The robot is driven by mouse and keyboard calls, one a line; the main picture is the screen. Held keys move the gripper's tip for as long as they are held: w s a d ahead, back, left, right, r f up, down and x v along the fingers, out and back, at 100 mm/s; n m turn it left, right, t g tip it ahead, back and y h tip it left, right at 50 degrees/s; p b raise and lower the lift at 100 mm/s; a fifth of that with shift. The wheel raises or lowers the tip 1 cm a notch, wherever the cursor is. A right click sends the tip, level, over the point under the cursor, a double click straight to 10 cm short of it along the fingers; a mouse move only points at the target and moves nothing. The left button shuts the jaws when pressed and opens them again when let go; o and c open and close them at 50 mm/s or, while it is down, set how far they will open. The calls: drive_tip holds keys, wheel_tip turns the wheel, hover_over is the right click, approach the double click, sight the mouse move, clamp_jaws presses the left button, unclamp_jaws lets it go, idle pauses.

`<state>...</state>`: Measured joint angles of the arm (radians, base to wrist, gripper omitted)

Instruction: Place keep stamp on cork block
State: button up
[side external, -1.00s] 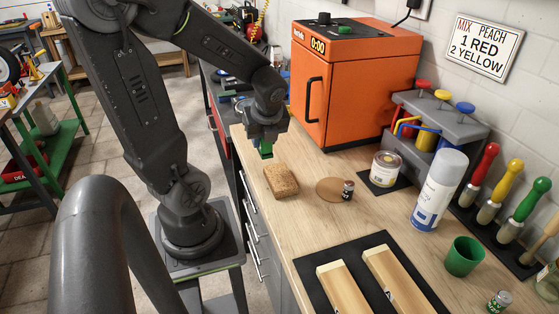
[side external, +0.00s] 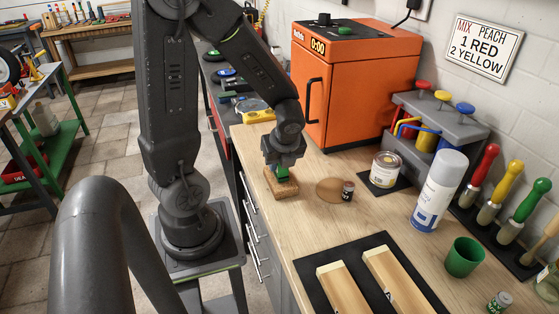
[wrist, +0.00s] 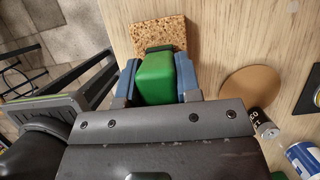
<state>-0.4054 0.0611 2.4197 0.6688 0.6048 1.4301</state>
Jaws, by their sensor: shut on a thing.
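The keep stamp is a green block (wrist: 157,78), held between the two blue-padded fingers of my gripper (wrist: 158,75). In the side view the green stamp (side external: 282,173) is at the top of the cork block (side external: 283,189). The cork block, speckled brown, lies on the wooden bench near its left edge and also shows beyond the stamp in the wrist view (wrist: 160,32). My gripper (side external: 282,167) is shut on the stamp, right over the block. The stamp's underside is hidden, so I cannot tell whether it touches the cork.
A round brown disc (side external: 328,190) with a small dark jar (side external: 347,190) at its edge lies right of the block. An orange oven (side external: 350,90) stands behind. Bare bench (side external: 310,220) lies in front.

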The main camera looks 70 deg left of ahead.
drive_tip(key=o, duration=0.9)
drive_tip(key=shift+f, duration=0.1)
drive_tip(key=v, duration=1.2)
drive_tip(key=s+d+r+n+t+h, duration=0.1)
drive_tip(key=d+r+n+t, duration=0.1)
drive_tip(key=d+n, duration=0.2)
drive_tip(key=s+d+r+n+t+h, duration=0.1)
drive_tip(key=d+n, duration=0.3)
drive_tip(key=n, duration=0.4)
drive_tip(key=s+d+r+n+t+h, duration=0.1)
drive_tip(key=d+r+n+t+h, duration=0.1)
drive_tip(key=d+n, duration=0.3)
drive_tip(key=shift+s+r+n+t+h, duration=0.25)
drive_tip(key=shift+r+n+t+h, duration=0.05)
drive_tip(key=shift+r+n, duration=0.2)
